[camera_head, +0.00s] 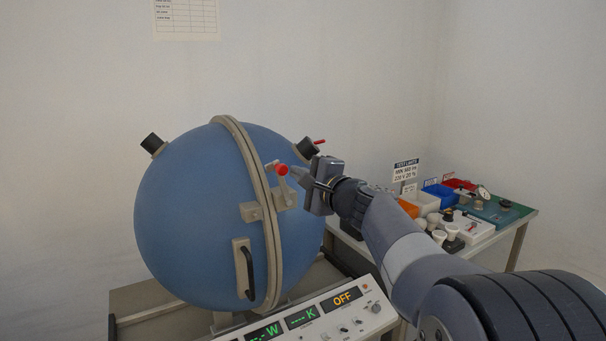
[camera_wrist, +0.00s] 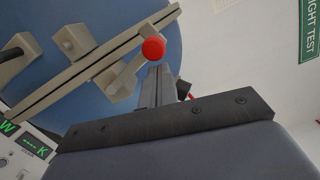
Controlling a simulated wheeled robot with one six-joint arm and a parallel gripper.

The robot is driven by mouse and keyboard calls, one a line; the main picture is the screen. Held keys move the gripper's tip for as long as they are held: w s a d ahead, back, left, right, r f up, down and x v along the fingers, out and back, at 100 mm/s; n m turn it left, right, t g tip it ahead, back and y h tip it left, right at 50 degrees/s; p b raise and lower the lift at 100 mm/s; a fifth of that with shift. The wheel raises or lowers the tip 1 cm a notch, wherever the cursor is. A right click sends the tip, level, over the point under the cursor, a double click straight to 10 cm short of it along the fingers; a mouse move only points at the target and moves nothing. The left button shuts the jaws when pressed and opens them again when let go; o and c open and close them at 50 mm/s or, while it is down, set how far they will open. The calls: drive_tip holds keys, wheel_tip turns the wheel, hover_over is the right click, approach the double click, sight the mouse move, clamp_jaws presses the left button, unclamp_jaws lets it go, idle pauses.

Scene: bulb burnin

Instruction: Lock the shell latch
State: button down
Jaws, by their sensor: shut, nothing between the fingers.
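The shell is a large blue sphere (camera_head: 190,215) with a pale seam flange (camera_head: 259,190) running round it. The latch is a small lever with a red knob (camera_head: 282,169) on beige brackets at the seam. In the wrist view the red knob (camera_wrist: 153,49) sits at the end of the latch's beige arm (camera_wrist: 124,77), beside my fingers. My gripper (camera_head: 298,173) is shut and empty, its tips just right of the knob. In the wrist view my gripper's fingers (camera_wrist: 155,85) are together; whether they touch the knob or lever I cannot tell.
A black door handle (camera_head: 246,272) is on the sphere's front. A control panel (camera_head: 335,315) reading OFF stands below. A side table (camera_head: 520,222) with bins and bulbs is at right, behind my arm.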

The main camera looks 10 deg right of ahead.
drive_tip(key=shift+s+a+n+b, duration=0.1)
drive_tip(key=shift+a+n+b, duration=0.15)
drive_tip(key=shift+n+b, duration=0.25)
drive_tip(key=shift+a+b, duration=0.15)
drive_tip(key=shift+b, duration=0.2)
drive_tip(key=s+a+f+n+h+b, duration=0.1)
drive_tip(key=a+f+n+b, duration=0.5)
drive_tip(key=n+b, duration=0.7)
drive_tip(key=s+a+b, duration=0.1)
drive_tip(key=b, duration=0.2)
drive_tip(key=shift+s+a+f+n+g+h+b, duration=0.2)
drive_tip(key=shift+s+f+n+g+h+b, duration=0.1)
drive_tip(key=shift+f+b, duration=0.1)
